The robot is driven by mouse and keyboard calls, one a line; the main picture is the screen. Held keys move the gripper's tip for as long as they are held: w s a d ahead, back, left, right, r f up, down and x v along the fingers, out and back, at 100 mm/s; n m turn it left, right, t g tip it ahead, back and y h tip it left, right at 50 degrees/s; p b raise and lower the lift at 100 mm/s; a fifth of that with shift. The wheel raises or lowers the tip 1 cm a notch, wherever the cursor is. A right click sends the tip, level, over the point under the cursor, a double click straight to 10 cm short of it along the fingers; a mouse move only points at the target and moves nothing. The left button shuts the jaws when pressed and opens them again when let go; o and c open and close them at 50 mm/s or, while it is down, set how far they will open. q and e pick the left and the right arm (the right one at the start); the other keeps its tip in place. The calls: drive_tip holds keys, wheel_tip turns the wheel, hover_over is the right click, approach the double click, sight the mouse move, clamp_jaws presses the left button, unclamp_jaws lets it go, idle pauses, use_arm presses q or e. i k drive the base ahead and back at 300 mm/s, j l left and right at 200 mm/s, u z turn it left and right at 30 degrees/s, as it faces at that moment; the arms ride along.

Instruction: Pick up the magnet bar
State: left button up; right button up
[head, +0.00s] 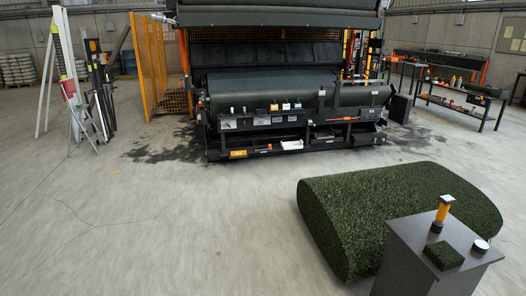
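I cannot pick out the magnet bar for sure in the head view. Neither of my grippers shows in this view.
A large black machine (285,110) with a tool rack stands at the back, beside a yellow mesh guard (157,65). A folded turf slab (400,195) and a grey pedestal (430,250) stand front right. A workbench (455,102) is back right. The left and middle floor is clear.

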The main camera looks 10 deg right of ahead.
sight(268, 148)
drive_tip(key=i+l+z, duration=0.1)
drive_tip(key=i, duration=1.4)
drive_tip(key=i+u, duration=0.1)
drive_tip(key=i, duration=1.55)
drive_tip(key=i+z, duration=0.15)
drive_tip(key=i, duration=0.7)
drive_tip(key=i+j+z, duration=0.2)
drive_tip(key=i, duration=0.6)
drive_tip(key=i+l+z, duration=0.1)
drive_tip(key=i+z, duration=0.2)
drive_tip(key=i, duration=1.5)
